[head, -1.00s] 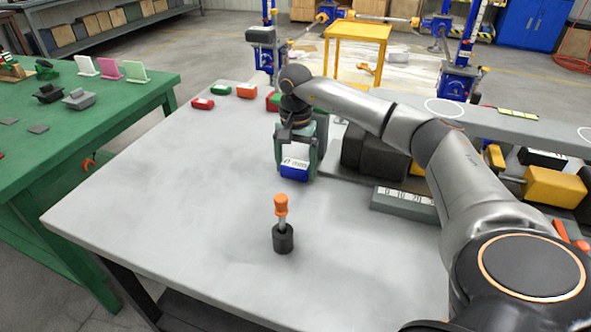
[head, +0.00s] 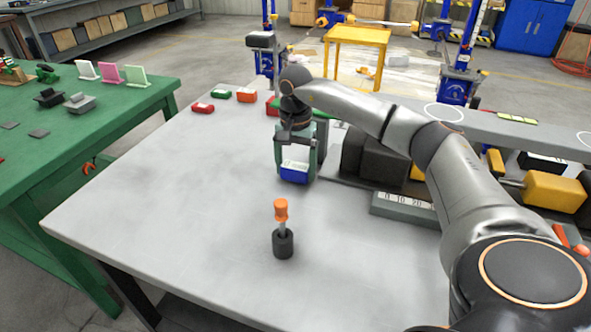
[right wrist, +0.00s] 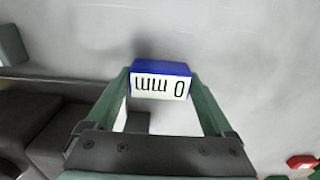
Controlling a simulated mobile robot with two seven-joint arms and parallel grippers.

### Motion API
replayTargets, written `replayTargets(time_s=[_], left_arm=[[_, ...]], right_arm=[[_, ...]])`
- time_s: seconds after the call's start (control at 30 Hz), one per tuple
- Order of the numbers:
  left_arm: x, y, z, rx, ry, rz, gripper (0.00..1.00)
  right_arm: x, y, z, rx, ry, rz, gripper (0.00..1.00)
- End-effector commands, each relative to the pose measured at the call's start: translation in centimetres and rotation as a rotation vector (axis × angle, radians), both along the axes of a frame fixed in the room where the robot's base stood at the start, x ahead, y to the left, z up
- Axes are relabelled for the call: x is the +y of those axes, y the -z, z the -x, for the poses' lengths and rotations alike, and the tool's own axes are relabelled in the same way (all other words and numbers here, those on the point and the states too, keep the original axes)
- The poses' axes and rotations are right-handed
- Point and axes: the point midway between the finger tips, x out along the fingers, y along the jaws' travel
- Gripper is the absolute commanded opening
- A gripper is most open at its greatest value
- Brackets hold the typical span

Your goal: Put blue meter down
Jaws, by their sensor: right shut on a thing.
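The blue meter (head: 293,174) is a small blue box with a white face. In the right wrist view the meter (right wrist: 161,69) shows "0 mm" on its white face, upside down. My right gripper (head: 296,166) has green fingers, one on each side of the meter, and is shut on it. The gripper points down over the grey table (head: 180,190). The meter's underside is at or close to the tabletop; I cannot tell whether it touches. My left gripper is not in view.
An orange-handled tool (head: 281,210) stands in a black holder (head: 283,244) in front of the meter. Dark blocks (head: 369,158) and a grey scale bar (head: 404,206) lie to the right. Small red and green pieces (head: 220,95) lie at the back. The table's left side is clear.

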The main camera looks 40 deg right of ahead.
Motion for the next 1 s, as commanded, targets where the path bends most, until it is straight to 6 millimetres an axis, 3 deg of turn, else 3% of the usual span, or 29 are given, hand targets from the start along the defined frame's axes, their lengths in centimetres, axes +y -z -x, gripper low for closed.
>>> replayTargets(time_s=[0.17,0.47,0.73,1.0], left_arm=[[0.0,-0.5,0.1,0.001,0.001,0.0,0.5],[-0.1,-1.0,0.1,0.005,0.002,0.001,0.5],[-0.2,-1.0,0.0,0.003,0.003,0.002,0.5],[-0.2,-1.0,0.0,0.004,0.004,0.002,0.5]], right_arm=[[0.0,-2.8,-0.1,-0.006,0.0,-0.001,0.1],[4.3,-8.9,3.0,-0.008,-0.005,0.002,0.1],[8.8,-10.9,6.1,-0.004,-0.004,0.0,0.1],[11.1,-12.1,7.7,-0.002,-0.001,0.0,0.1]])
